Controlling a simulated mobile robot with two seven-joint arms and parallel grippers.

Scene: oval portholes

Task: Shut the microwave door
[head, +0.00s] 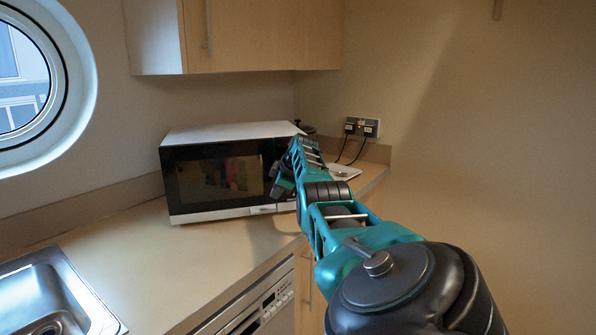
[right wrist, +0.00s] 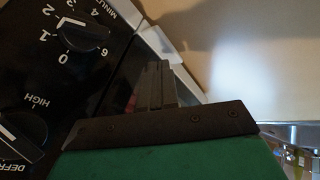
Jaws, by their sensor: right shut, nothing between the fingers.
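The microwave (head: 235,130) has a white top and a black front, and stands on the counter against the wall. Its dark glass door (head: 215,178) looks flush, or nearly flush, with the body; I cannot tell whether it is latched. My right gripper (head: 281,183) is at the right part of the microwave front and hides some of it. In the right wrist view, the shut, empty fingers (right wrist: 155,85) are beside the black control panel (right wrist: 60,75) with its dials. I cannot tell whether they touch it. My left gripper is not in view.
The counter (head: 150,250) is clear in front of the microwave. A metal sink (head: 55,290) is at the lower left. Wall sockets (head: 362,127) with plugged cords are to the right. A wooden cupboard (head: 255,35) hangs above, and an appliance with buttons (head: 265,305) is below the counter.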

